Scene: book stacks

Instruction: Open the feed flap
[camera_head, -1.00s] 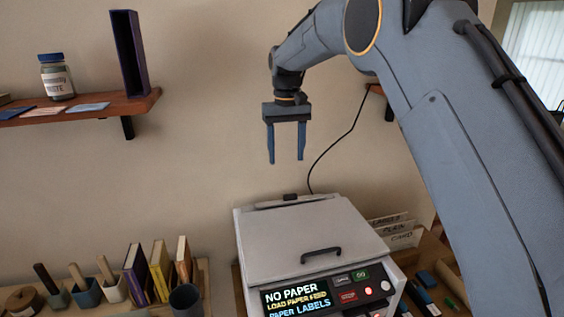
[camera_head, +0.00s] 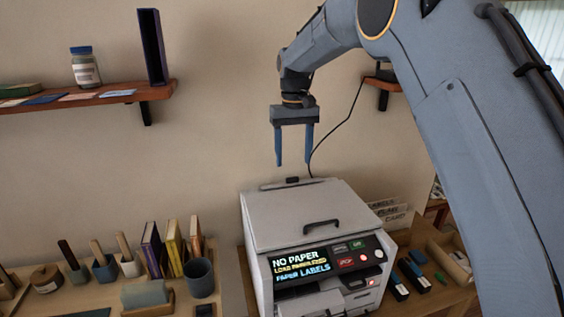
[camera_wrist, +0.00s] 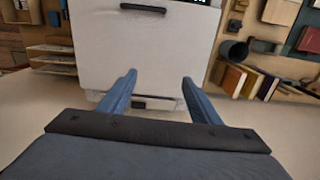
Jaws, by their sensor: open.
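A light grey printer (camera_head: 310,222) stands on the bench below my gripper in the head view. Its flat top lid is down, with a dark handle (camera_head: 322,226) near the front edge. Its screen (camera_head: 300,263) reads "NO PAPER", "LOAD PAPER FEED" and "PAPER LABELS". I cannot tell which part is the feed flap. My gripper (camera_head: 294,164) points down, open and empty, above the printer's rear edge. In the wrist view the lid (camera_wrist: 150,45) and its handle (camera_wrist: 143,8) lie beyond my open fingers (camera_wrist: 160,95).
A wooden shelf (camera_head: 120,95) with a jar (camera_head: 86,67) and a purple book (camera_head: 153,46) is on the wall at left. Books (camera_head: 174,246), a dark cup (camera_head: 200,278) and small pots stand left of the printer. An open wooden box (camera_head: 452,262) lies at right. A black cable (camera_head: 338,125) hangs behind.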

